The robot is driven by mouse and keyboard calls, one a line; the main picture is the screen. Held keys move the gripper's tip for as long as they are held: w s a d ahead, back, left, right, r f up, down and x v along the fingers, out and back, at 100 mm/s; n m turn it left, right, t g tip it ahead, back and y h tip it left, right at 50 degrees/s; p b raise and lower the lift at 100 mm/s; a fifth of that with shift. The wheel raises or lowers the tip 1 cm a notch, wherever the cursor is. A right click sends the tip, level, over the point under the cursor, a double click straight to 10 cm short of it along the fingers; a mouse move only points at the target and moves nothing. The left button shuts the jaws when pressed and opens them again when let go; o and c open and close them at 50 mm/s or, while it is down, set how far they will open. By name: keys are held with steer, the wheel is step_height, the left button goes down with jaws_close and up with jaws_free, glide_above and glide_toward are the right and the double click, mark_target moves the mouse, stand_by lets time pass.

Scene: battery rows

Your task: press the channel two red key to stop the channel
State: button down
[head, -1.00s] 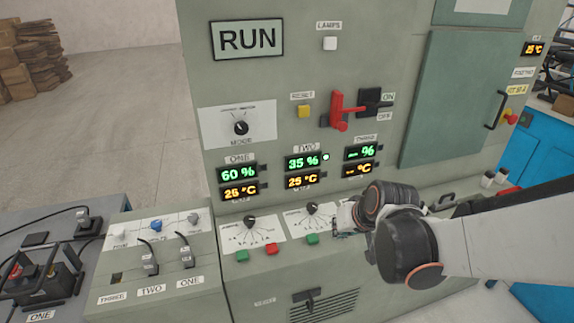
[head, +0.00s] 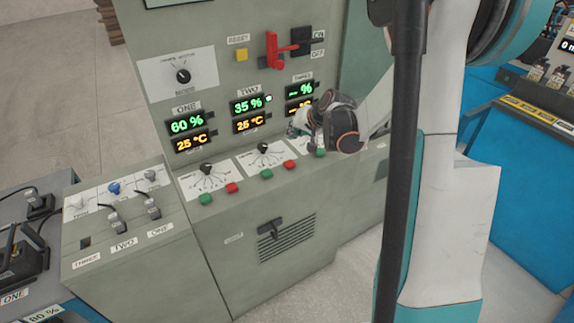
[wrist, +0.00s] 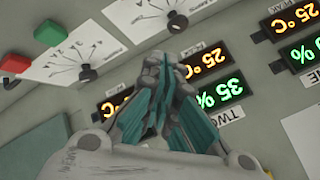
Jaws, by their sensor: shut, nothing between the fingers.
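The channel two red key (head: 290,164) sits on the sloped desk, right of the channel two green key (head: 267,174) and below the channel two dial (head: 263,147). The display above still reads 35 % (head: 248,104), with a lit lamp beside it. My gripper (head: 297,130) is shut and empty, above and slightly right of the red key, apart from it. In the wrist view my closed teal fingers (wrist: 165,105) cover part of the displays. That view is turned over; its red key (wrist: 15,63) and green key (wrist: 50,33) seem to be channel three's.
The channel one keys are at left, green (head: 206,199) and red (head: 232,188). A channel three green key (head: 320,153) lies under my wrist. A red switch handle (head: 276,50) sticks out above. A low console (head: 120,225) adjoins the left side.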

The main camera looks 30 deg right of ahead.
mark_target(292, 162)
steer(key=shift+f+b, duration=3.15)
steer(key=shift+f, duration=1.25)
steer(key=shift+f, duration=0.15)
steer(key=shift+f+b, duration=0.3)
steer(key=shift+b, duration=0.1)
steer(key=shift+f+b, duration=0.35)
steer(key=shift+r, duration=0.1)
steer(key=shift+r+p, duration=0.55)
steer(key=shift+r, duration=0.2)
